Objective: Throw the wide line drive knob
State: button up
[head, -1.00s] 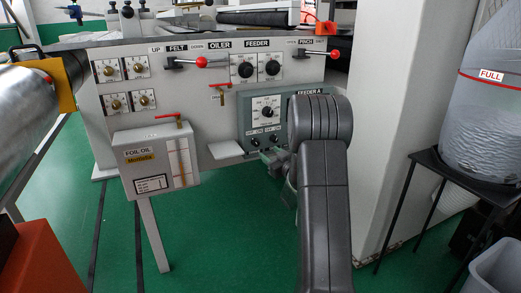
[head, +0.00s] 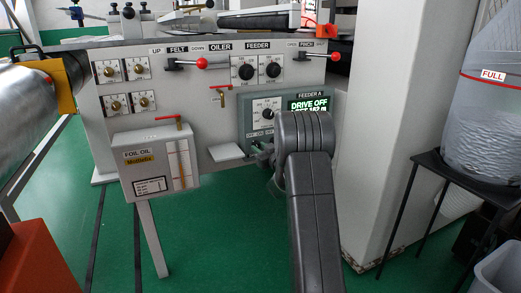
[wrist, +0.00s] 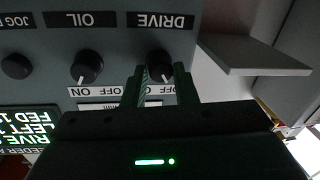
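The black drive knob (wrist: 160,65) is on the grey FEEDER A panel (head: 243,112), under a DRIVE label that is upside down in the wrist view. An OFF label lies beside it; its other label is hidden behind a finger. My gripper (wrist: 161,78) is open, with one finger on each side of the knob. Contact with the knob cannot be told. In the head view my forearm and wrist hide most of the panel's lower right, and the knob is not clear there.
The oil knob (wrist: 87,67) sits close beside the drive knob, with a jog control (wrist: 15,66) farther left. A light shelf (head: 226,152) juts out just left of the panel, and shows at right in the wrist view. A white column (head: 385,130) stands to the right.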

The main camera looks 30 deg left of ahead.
jog(key=c, duration=0.3)
jog(key=m+p, duration=0.2)
jog(key=m, duration=0.2)
jog(key=shift+m+y+p, duration=0.3)
jog(key=shift+m+p, duration=0.05)
jog(key=shift+m, duration=0.05)
jog(key=m+t, duration=0.1)
jog(key=m, duration=0.3)
jog(key=shift+f+p, duration=0.15)
jog(key=shift+p, duration=0.25)
jog(key=shift+f+m+t, duration=0.1)
jog(key=shift+m+t, duration=0.2)
jog(key=shift+m, duration=1.8)
jog(key=o, duration=1)
